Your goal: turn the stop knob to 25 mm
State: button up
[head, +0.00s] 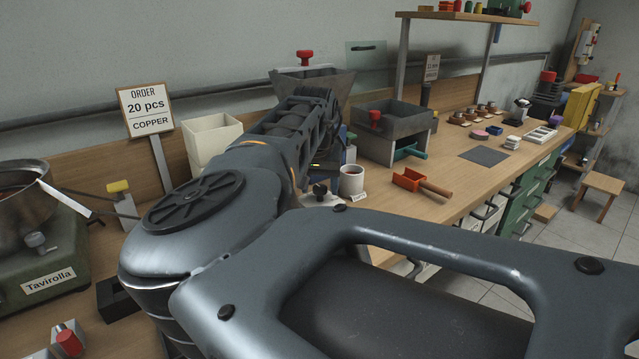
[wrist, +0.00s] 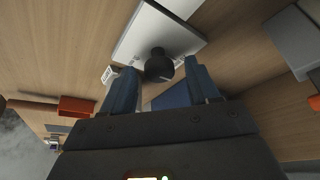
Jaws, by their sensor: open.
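The stop knob appears to be the black round knob (wrist: 159,66) on a white plate (wrist: 150,30) in the wrist view. It lies between the two blue fingers of my gripper (wrist: 161,76). The fingers are apart, one on each side of the knob, and I see no clear contact. In the head view a black knob (head: 320,189) shows beside my arm, near a white cup (head: 352,179). My gripper is mostly hidden behind my own arm there. No millimetre scale or knob setting is readable.
An orange scoop (head: 422,182) with a wooden handle lies right of the cup. A grey hopper box (head: 392,122) stands behind it. White bins (head: 212,140) and an order sign (head: 145,108) are at the left. Bare wooden bench lies around the scoop.

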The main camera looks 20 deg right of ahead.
jog(key=c, duration=1)
